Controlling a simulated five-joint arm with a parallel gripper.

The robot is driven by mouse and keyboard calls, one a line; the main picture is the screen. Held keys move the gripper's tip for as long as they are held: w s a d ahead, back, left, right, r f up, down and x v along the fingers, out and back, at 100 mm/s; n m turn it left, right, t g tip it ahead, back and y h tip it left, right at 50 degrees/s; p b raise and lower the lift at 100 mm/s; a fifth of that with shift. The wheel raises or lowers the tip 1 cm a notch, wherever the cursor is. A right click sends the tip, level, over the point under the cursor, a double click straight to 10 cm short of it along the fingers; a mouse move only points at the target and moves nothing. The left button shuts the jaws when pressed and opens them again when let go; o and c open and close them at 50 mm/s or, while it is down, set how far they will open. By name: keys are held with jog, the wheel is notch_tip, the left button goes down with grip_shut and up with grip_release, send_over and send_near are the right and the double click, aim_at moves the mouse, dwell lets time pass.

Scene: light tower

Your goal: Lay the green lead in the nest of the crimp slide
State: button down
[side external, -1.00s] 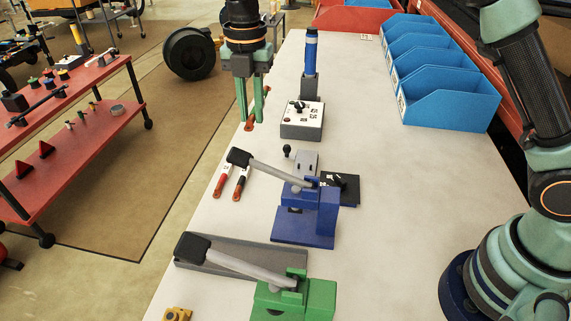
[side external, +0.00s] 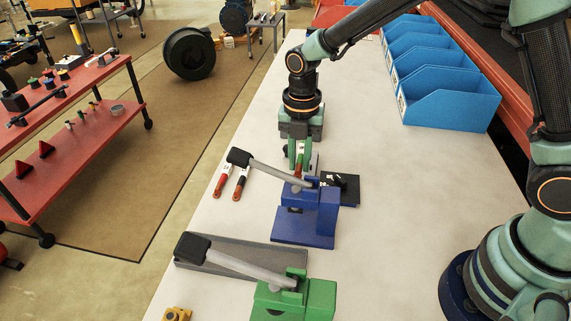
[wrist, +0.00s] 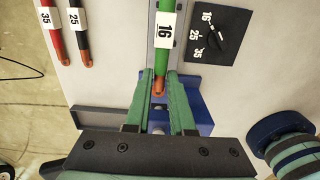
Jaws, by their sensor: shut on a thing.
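The green lead (wrist: 163,55), with a white "16" label and a copper end, sits between the fingertips of my gripper (wrist: 160,76) in the wrist view. My gripper is shut on it, and the lead points up the picture. The grey crimp slide (wrist: 152,22) lies under and beside the lead. In the side view my gripper (side external: 299,153) is over the slide, behind the blue press (side external: 318,215), and the copper end (side external: 298,171) shows below the fingers. The gripper hides most of the slide and its nest; I cannot tell whether the lead touches it.
A red lead (side external: 222,184) and a black lead (side external: 241,182) lie to the left. A black plate (wrist: 219,30) marked 16, 25 and 35 is right of the slide. The blue press's raised lever (side external: 268,168) is close to my gripper. A green press (side external: 300,300) stands nearer the camera.

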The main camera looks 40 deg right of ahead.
jog(key=shift+s+d+f, duration=0.15)
jog(key=shift+s+f, duration=0.05)
jog(key=shift+s, duration=0.05)
jog(key=shift+f, duration=0.1)
jog(key=shift+f, duration=2.7)
jog(key=shift+f, duration=0.1)
jog(key=c, duration=0.7)
grip_release()
